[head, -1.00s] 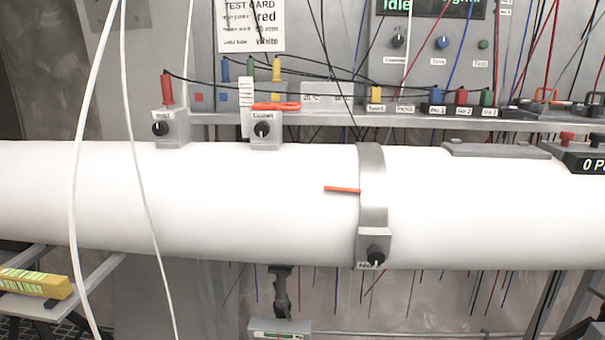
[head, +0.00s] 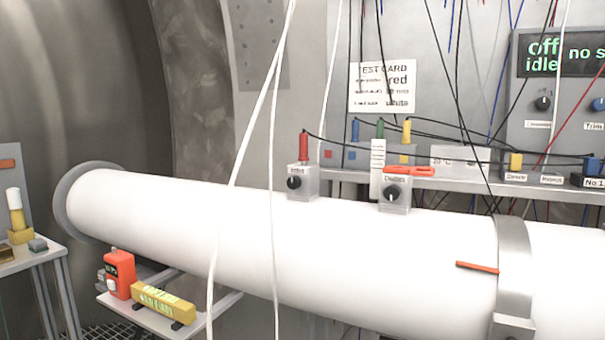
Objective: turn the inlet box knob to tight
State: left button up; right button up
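A small grey box (head: 311,181) with a black knob (head: 294,183) and a red plug on top sits on the upper side of the white pipe (head: 160,215). Its label looks like "Inlet" but is blurred. A second grey box (head: 398,206) with a black knob (head: 393,192) stands to its right, with an orange clip-like thing (head: 408,171) at its top. A third grey box (head: 512,328) at the band's lower end is cut off by the bottom edge. I cannot read which setting any knob points to. Neither of my grippers is in view.
White cables (head: 272,170) hang in front of the pipe, left of the first box. A shelf (head: 345,176) with coloured plugs runs behind the boxes. Below left, a low stand holds an orange device (head: 120,275) and a yellow block (head: 163,303). A side table (head: 30,252) stands at far left.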

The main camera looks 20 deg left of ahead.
aim_at(294, 183)
jog(key=k, duration=1)
jog(key=u, duration=1.8)
jog(key=i, duration=1.5)
jog(key=z, duration=1.4)
